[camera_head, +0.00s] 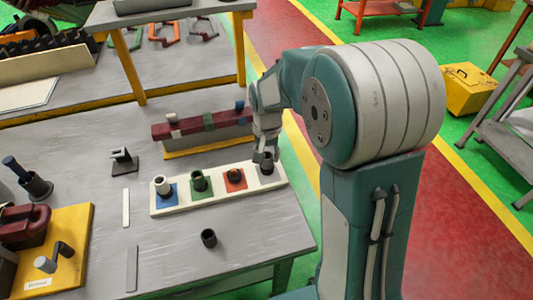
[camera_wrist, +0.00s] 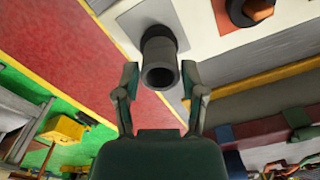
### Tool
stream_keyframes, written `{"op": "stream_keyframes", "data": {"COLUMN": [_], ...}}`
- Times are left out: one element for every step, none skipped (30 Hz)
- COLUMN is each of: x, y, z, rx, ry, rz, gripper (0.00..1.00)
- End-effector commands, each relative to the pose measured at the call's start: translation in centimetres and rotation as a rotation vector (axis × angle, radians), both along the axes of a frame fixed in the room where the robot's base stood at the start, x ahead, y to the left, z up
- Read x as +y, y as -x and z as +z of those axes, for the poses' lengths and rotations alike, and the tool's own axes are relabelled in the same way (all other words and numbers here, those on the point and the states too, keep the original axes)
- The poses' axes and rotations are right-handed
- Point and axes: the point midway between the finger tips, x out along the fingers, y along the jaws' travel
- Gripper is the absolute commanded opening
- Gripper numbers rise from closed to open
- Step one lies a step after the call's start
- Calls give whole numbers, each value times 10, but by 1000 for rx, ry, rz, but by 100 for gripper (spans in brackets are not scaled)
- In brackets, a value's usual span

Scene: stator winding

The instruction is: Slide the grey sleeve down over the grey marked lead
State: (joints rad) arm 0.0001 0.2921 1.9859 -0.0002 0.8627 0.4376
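A dark grey hollow sleeve (camera_head: 267,167) stands at the grey square on the right end of the cream board (camera_head: 215,203). In the wrist view the sleeve (camera_wrist: 160,62) shows its open end towards me, with a darker collar at its base on the grey square (camera_wrist: 135,22). My gripper (camera_head: 264,154) is right above it. In the wrist view my gripper (camera_wrist: 159,70) is open, one finger on each side of the sleeve, with a visible gap on both sides. I cannot make out a grey marked lead inside the sleeve.
The board also carries blue (camera_head: 168,195), green (camera_head: 201,187) and orange (camera_head: 235,180) squares with cylindrical parts. A dark cup (camera_head: 208,238) stands in front. A dark red bar (camera_head: 190,124) with coloured pieces lies behind. The table's right edge is close.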

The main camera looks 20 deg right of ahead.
Motion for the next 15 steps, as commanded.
{"op": "stream_keyframes", "data": {"x": [0,0,0,0,0,0,0,0,0,0,0,0,0,0,0], "y": [0,0,0,0,0,0,0,0,0,0,0,0,0,0,-1], "z": [0,0,0,0,0,0,0,0,0,0,0,0,1,2,5], "rx": [0,0,0,0,0,0,0,0,0,0,0,0,0,-1,-2], "ry": [0,0,0,0,0,0,0,0,0,0,0,0,0,0,0], "rz": [0,0,0,0,0,0,0,0,0,0,0,0,0,0,0], "gripper": [86,86,86,86,86,86,86,86,86,86,86,86,86,86,86]}}
